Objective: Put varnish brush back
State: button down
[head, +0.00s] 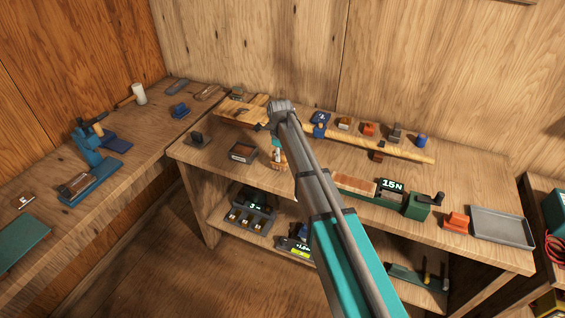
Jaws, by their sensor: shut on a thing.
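My arm reaches over the workbench, and my gripper (276,147) points down near the bench's front edge, left of the arm. It is shut on a small, pale, upright thing, which I take to be the varnish brush (277,154); the fingers and brush are too small to separate clearly. A small brown-orange container (279,164) shows right at the brush's lower end. I cannot tell whether the brush is inside it, touching it or in front of it. My arm hides the bench just to the right.
A dark square tray (242,152) lies left of my gripper. A wooden board (241,110) and a long pale rod (380,144) with several small blocks lie behind. A green device (418,205) and grey tray (502,226) are at right. Lower-shelf items (246,219) sit below.

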aim_at(281, 152)
jog(key=shift+f+b, duration=0.85)
jog(key=shift+f, duration=0.35)
jog(key=shift+f, duration=0.15)
jog(key=shift+c, duration=2)
grip_release()
jog(key=shift+r, duration=0.25)
notch_tip(281, 152, up, 12)
jog(key=p, duration=1.2)
jog(key=shift+d, duration=0.1)
